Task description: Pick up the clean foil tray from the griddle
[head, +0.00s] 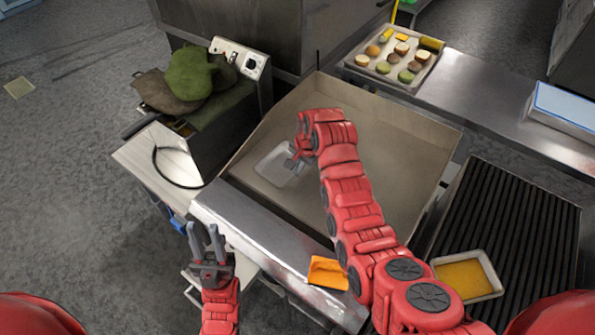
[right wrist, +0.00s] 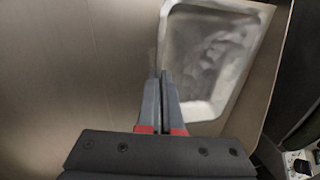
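The clean foil tray (head: 272,168) is a shallow, empty silver tray. It lies on the left part of the griddle (head: 390,150) in the head view. My right gripper (head: 292,163) is at the tray's right edge. In the right wrist view the foil tray (right wrist: 205,55) fills the top right, and my right gripper (right wrist: 163,78) has its fingers close together with the tray's rim between them. My left gripper (head: 207,238) is open and empty, in front of the griddle at its left.
A foil tray with yellow liquid (head: 465,276) stands on the ribbed grill (head: 505,220) at right. An orange scraper (head: 327,272) lies on the griddle's front ledge. A tray of food pieces (head: 397,55) stands behind. Green and brown cloth-like items (head: 185,78) top the appliance at left.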

